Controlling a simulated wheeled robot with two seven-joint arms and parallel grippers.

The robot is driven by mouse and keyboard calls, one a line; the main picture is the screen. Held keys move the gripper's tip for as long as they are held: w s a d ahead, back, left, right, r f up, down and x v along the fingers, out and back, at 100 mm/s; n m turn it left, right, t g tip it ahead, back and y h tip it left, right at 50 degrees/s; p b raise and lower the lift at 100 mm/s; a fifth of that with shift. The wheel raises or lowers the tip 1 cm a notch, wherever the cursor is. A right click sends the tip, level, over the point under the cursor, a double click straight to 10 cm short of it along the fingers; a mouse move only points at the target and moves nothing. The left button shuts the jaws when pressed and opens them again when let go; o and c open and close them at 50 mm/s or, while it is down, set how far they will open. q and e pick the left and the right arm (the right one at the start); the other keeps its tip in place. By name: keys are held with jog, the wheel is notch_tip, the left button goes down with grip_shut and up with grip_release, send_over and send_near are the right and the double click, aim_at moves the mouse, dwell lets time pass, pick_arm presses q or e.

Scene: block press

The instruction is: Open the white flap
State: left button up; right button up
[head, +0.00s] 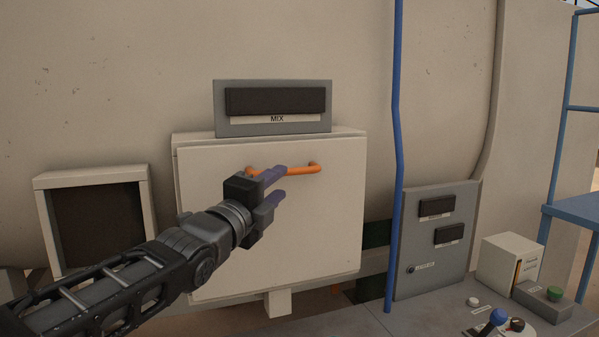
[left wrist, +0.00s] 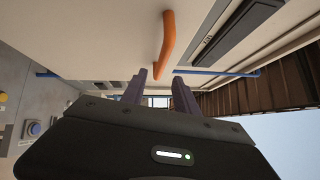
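The white flap (head: 320,225) is the front of a box on the large beige wall and looks shut. An orange bar handle (head: 303,170) runs across its upper part; it also shows in the left wrist view (left wrist: 167,42). My left gripper (head: 284,183) is in front of the flap, just at the handle, its purple fingers apart with nothing held. In the left wrist view, the handle's near end appears between and just beyond the fingertips (left wrist: 160,82). Its upper finger covers part of the handle in the head view. I cannot tell whether they touch. My right gripper is not in view.
A grey panel marked MIX (head: 222,118) stands above the flap. A dark opening in a white frame (head: 95,177) is at the left. A blue pipe (head: 396,130) and a grey control box (head: 425,270) stand to the right, with buttons on a grey surface (head: 440,315).

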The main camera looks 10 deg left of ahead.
aim_at(291, 172)
pick_arm(q)
jog(key=p+x, duration=0.3)
jog(key=x, duration=0.3)
jog(key=shift+w+r, duration=0.2)
jog(key=shift+w, duration=0.1)
jog(key=shift+w+d+f+p, duration=0.1)
jog(key=shift+w+d+p, duration=0.05)
jog(key=shift+w+p, duration=0.35)
grip_shut()
dwell(1.0)
